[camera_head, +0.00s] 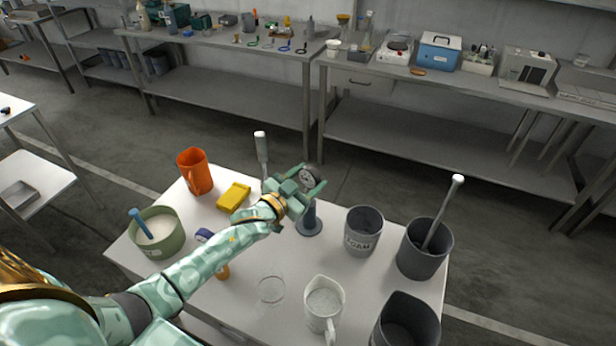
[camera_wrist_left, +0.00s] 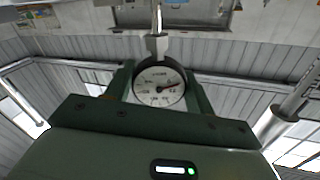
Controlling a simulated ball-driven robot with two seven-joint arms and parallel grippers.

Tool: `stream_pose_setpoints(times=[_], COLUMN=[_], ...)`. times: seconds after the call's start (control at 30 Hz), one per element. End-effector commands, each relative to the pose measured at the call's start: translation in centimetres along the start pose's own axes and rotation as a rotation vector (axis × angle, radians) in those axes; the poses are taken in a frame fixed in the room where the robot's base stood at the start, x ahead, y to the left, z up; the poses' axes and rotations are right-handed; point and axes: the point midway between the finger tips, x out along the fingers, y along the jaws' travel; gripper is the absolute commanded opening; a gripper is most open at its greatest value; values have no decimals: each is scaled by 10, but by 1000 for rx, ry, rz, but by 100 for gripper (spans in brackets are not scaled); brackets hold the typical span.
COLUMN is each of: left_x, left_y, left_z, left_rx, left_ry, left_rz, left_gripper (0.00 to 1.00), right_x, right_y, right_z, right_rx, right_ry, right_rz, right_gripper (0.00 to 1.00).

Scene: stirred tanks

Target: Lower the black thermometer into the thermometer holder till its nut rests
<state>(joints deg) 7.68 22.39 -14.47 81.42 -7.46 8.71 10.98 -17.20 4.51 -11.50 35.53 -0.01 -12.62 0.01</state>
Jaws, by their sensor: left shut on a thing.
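The black thermometer shows its round white dial with a dark rim between the fingers of my left gripper (camera_head: 312,184). In the left wrist view the dial (camera_wrist_left: 160,86) faces the camera, with its metal nut and a length of stem beyond it. My left gripper is shut on the thermometer. The thermometer holder (camera_head: 309,226) is a dark grey-blue upright on a round base, standing on the white table directly below the gripper in the picture. The gripper hides the holder's top, so I cannot tell whether the stem is inside it. My right gripper is not in view.
A grey FOAM pot (camera_head: 363,238) stands right of the holder, and a dark bin with a rod (camera_head: 420,258) further right. A yellow block (camera_head: 233,197), orange jug (camera_head: 194,171) and green bowl (camera_head: 158,240) stand left. A white jug (camera_head: 323,306) is in front.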

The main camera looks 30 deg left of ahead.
Motion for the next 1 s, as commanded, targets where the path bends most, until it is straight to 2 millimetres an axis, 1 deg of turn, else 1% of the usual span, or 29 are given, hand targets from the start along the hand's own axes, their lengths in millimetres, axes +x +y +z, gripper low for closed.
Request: stream_pose_setpoints(times=[0.03,0.1,0.5,0.97,1.0], left_x=[0,0,1,1,1], left_y=[2,3,9,10,10], left_z=[6,11,34,37,37], left_rx=[0,0,0,0,0], left_ry=[0,0,0,1,2], left_rz=[0,0,0,0,0], left_gripper=[30,30,30,30,57], right_x=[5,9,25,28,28], right_y=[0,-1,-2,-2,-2], right_z=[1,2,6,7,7], right_rx=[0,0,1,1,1], right_ry=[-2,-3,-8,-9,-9], right_rz=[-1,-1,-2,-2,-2], right_gripper=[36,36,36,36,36])
